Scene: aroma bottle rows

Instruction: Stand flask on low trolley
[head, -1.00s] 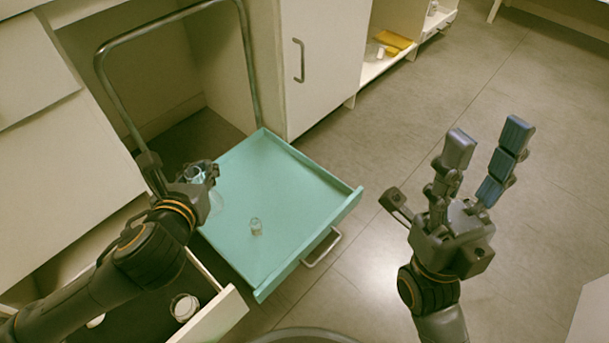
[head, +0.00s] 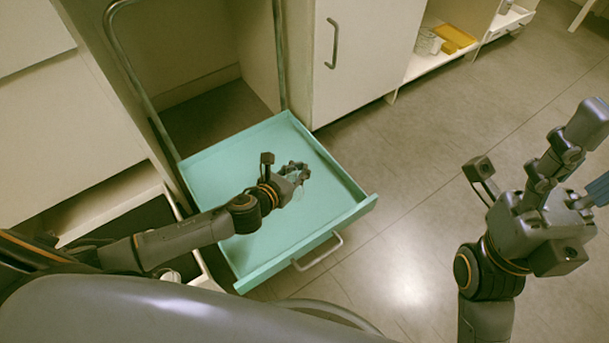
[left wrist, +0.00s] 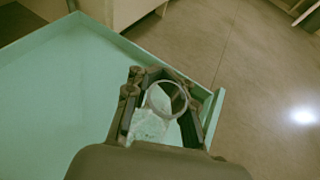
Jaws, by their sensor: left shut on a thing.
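The clear glass flask shows in the left wrist view (left wrist: 150,125), with its round rim towards the camera. My left gripper (head: 300,172) is shut on it; in the left wrist view its fingers (left wrist: 160,100) stand on both sides of the glass. In the head view the fingers mostly hide the flask. The gripper is over the teal low trolley (head: 235,160), near its right side. I cannot tell whether the flask touches the trolley floor. The trolley also shows in the left wrist view (left wrist: 50,90). My right gripper (head: 594,155) is open and empty, partly cut off at the right edge.
The trolley has low raised edges and a front handle (head: 318,252); a tall metal push bar (head: 147,85) rises at its back. White cabinets (head: 360,60) stand behind it. An open drawer (head: 200,268) lies beside it, partly hidden by my arm. The floor to the right is clear.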

